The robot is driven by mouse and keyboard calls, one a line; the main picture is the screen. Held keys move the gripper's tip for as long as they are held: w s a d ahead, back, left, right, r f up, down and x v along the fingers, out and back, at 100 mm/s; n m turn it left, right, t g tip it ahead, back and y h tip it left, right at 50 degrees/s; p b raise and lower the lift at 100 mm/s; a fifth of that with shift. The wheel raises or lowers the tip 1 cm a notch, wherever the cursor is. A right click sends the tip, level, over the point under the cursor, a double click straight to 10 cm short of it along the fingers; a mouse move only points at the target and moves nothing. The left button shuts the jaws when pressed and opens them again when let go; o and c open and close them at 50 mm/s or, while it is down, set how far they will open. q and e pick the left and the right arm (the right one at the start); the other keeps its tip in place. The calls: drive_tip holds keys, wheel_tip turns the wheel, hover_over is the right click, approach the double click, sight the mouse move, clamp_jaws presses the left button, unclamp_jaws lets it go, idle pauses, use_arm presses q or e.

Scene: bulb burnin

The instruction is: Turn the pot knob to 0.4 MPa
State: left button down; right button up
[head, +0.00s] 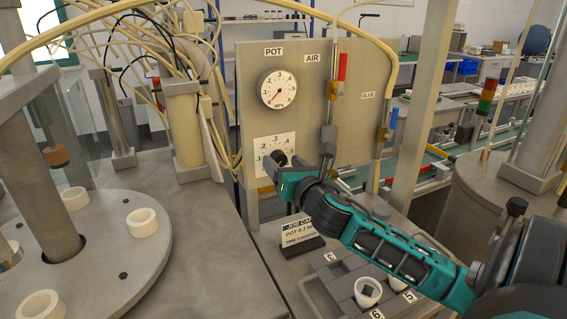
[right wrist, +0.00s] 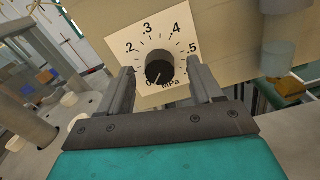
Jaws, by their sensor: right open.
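The black pot knob (right wrist: 160,68) sits on a white scale plate marked 0 to .5 MPa. Its white mark points down and slightly left, near the 0. The knob also shows in the head view (head: 280,159), partly hidden by my gripper. The round POT gauge (head: 278,89) above it has its red needle pointing lower left, near 0. My right gripper (right wrist: 159,74) is open, with one finger on each side of the knob; I cannot tell whether they touch it. In the head view my right gripper (head: 288,172) is at the panel. My left gripper is not in view.
A job card (head: 302,235) stands below the panel (head: 329,125), near a grey holder with white rings (head: 368,292). A round table (head: 110,262) with white rings is at left. A post with cables and a glue tube flank the panel.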

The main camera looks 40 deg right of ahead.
drive_tip(key=shift+w+d, duration=0.1)
drive_tip(key=shift+w, duration=0.25)
drive_tip(key=c, duration=1)
drive_tip(key=shift+c, duration=0.2)
